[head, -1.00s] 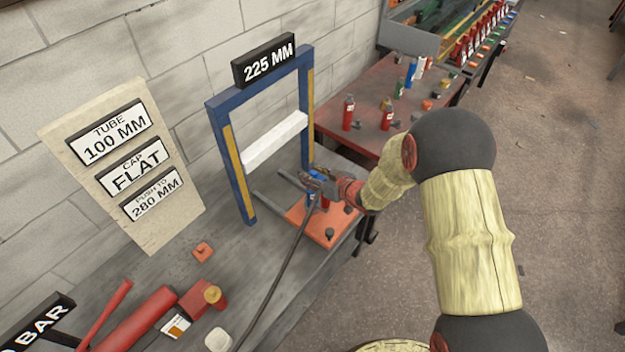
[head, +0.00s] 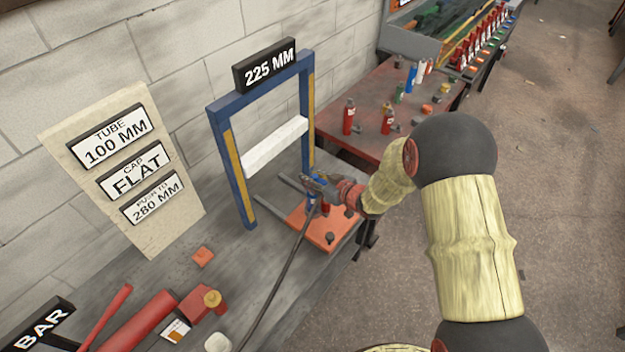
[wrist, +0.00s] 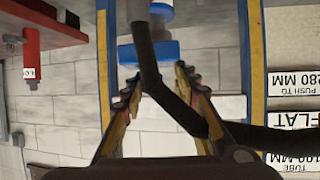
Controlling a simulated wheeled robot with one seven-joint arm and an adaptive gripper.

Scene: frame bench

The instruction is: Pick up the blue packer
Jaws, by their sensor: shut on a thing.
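The blue packer (head: 311,198) is small in the head view, mostly hidden behind my gripper at the orange tray. In the wrist view a blue block with a white part (wrist: 165,50) lies at the fingertips, partly covered by a black cable. My gripper (head: 318,187) is shut on it; both fingers (wrist: 157,80) show in the wrist view. Whether the packer touches the tray I cannot tell.
A blue frame (head: 228,165) with a white crossbar and a 225 MM sign stands beside my gripper. Red bottles (head: 348,116) stand on the red table (head: 375,85) behind. A sign board (head: 165,225) stands left.

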